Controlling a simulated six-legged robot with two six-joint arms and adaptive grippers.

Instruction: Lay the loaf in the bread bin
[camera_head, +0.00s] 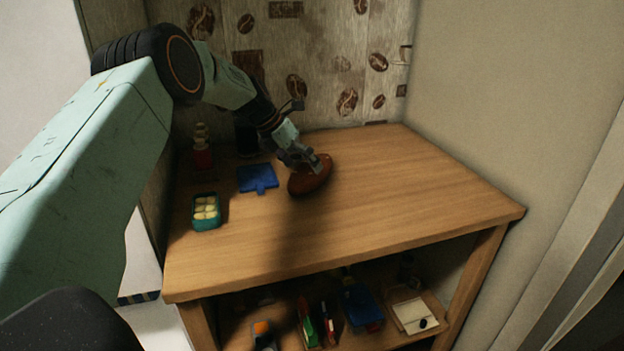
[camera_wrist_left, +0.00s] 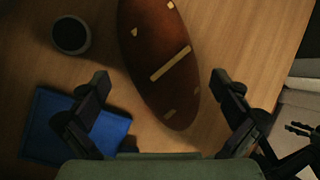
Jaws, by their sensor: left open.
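The loaf (camera_head: 309,181) is a brown oval lying on the wooden table top. In the left wrist view the loaf (camera_wrist_left: 158,50) has several pale marks on top and lies lengthwise between and beyond the fingers. My left gripper (camera_head: 304,160) is over the loaf in the head view, covering part of it. In the wrist view the left gripper (camera_wrist_left: 160,80) has its fingers spread wide, one on each side of the loaf, with nothing between them held. I cannot tell how high it is above the table. I cannot make out a bread bin. My right gripper is not in view.
A blue flat object (camera_head: 257,178), a teal box with yellow pieces (camera_head: 206,212), a red-based stack (camera_head: 202,148) and a dark cylinder (camera_head: 246,140) stand left of the loaf. The table's right side (camera_head: 420,190) is clear. A shelf below holds a tray (camera_head: 413,315) and several items.

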